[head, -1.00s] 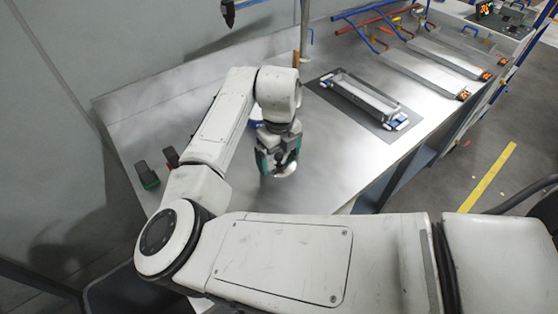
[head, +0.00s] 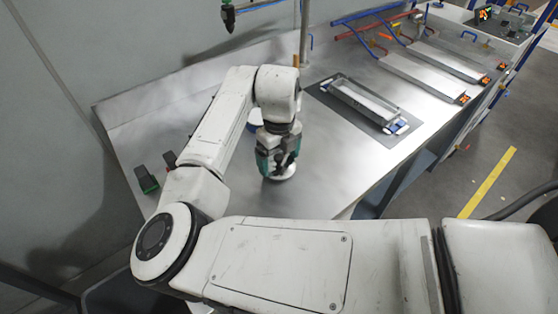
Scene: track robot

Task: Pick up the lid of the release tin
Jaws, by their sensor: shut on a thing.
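My gripper (head: 280,168) points down over the metal bench and is shut on a pale, round, flat lid (head: 284,175). The lid shows just below the fingertips, close to the bench top; I cannot tell whether it touches it. A round tin with a blue side and pale top (head: 254,121) stands behind my wrist, partly hidden by my arm. I cannot tell whether it is the release tin.
A grey mat (head: 386,134) with a long metal tray (head: 366,101) lies to the right. Two long metal plates (head: 426,76) lie beyond it. Green and black items (head: 147,180) sit at the left edge. A post (head: 304,35) stands behind. The bench front is clear.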

